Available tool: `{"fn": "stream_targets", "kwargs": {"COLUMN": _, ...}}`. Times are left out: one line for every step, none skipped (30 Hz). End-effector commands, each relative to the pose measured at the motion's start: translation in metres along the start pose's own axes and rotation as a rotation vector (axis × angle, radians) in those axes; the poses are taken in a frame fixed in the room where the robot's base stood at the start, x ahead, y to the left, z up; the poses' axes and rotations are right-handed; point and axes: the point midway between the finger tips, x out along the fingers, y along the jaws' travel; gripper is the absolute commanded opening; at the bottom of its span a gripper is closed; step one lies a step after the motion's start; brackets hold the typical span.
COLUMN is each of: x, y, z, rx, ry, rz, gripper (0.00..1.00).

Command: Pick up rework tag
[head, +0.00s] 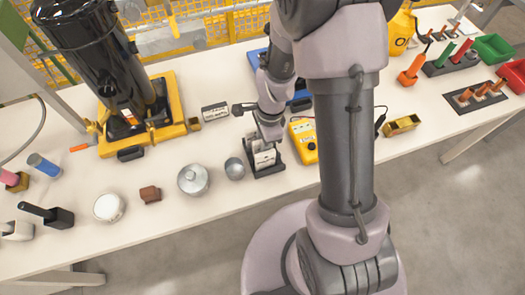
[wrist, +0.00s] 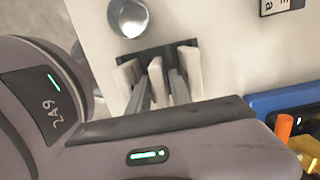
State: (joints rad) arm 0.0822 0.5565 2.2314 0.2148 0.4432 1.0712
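Several white tags stand in a dark rack at the table's front edge, below my gripper (head: 266,138) in the head view. The wrist view shows three pale upright tags: a left one (wrist: 128,76), a middle one (wrist: 157,80) and a right one (wrist: 190,68) in the dark rack (wrist: 168,51). I cannot read which is the rework tag. My gripper (wrist: 160,92) reaches down with one grey finger on each side of the middle tag. It looks open around that tag, with narrow gaps; contact is hard to see.
A metal cup (head: 235,168) stands left of the rack (head: 266,172), and a yellow meter (head: 303,138) stands close on its right. A silver round tin (head: 193,180) and a brown block (head: 150,194) lie farther left.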

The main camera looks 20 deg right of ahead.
Motion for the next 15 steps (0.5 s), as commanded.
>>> {"fn": "stream_targets", "kwargs": {"x": 0.0094, "y": 0.0, "z": -0.0006, "rx": -0.001, "ry": 0.0, "rz": 0.0, "gripper": 0.25}}
{"fn": "stream_targets", "kwargs": {"x": 0.0093, "y": -0.0001, "z": -0.0004, "rx": -0.001, "ry": 0.001, "rz": 0.0, "gripper": 0.25}}
{"fn": "stream_targets", "kwargs": {"x": 0.0077, "y": -0.0002, "z": -0.0002, "rx": -0.001, "ry": 0.001, "rz": -0.001, "gripper": 0.25}}
{"fn": "stream_targets", "kwargs": {"x": 0.0066, "y": -0.0003, "z": -0.0002, "rx": -0.001, "ry": 0.001, "rz": -0.001, "gripper": 0.25}}
{"fn": "stream_targets", "kwargs": {"x": 0.0061, "y": -0.0003, "z": -0.0001, "rx": -0.001, "ry": 0.001, "rz": -0.001, "gripper": 0.25}}
{"fn": "stream_targets", "kwargs": {"x": 0.0058, "y": -0.0003, "z": -0.0001, "rx": -0.001, "ry": 0.0, "rz": -0.001, "gripper": 0.25}}
{"fn": "stream_targets", "kwargs": {"x": 0.0057, "y": -0.0003, "z": -0.0001, "rx": -0.001, "ry": 0.0, "rz": -0.001, "gripper": 0.22}}
{"fn": "stream_targets", "kwargs": {"x": 0.0056, "y": -0.0002, "z": -0.0001, "rx": -0.001, "ry": 0.0, "rz": -0.001, "gripper": 0.16}}
{"fn": "stream_targets", "kwargs": {"x": 0.0056, "y": -0.0002, "z": -0.0001, "rx": -0.001, "ry": 0.0, "rz": -0.001, "gripper": 0.08}}
{"fn": "stream_targets", "kwargs": {"x": 0.0055, "y": -0.0002, "z": -0.0001, "rx": -0.001, "ry": 0.0, "rz": -0.001, "gripper": 0.02}}
{"fn": "stream_targets", "kwargs": {"x": 0.0055, "y": -0.0002, "z": -0.0001, "rx": -0.001, "ry": 0.0, "rz": -0.001, "gripper": 0.0}}
{"fn": "stream_targets", "kwargs": {"x": 0.0055, "y": -0.0002, "z": -0.0001, "rx": -0.001, "ry": 0.0, "rz": -0.001, "gripper": 0.0}}
{"fn": "stream_targets", "kwargs": {"x": 0.0055, "y": -0.0002, "z": -0.0001, "rx": 0.0, "ry": 0.0, "rz": -0.001, "gripper": 0.0}}
{"fn": "stream_targets", "kwargs": {"x": 0.0055, "y": -0.0002, "z": -0.0001, "rx": 0.0, "ry": 0.0, "rz": -0.001, "gripper": 0.0}}
{"fn": "stream_targets", "kwargs": {"x": 0.0055, "y": -0.0002, "z": -0.0001, "rx": 0.0, "ry": 0.0, "rz": -0.001, "gripper": 0.0}}
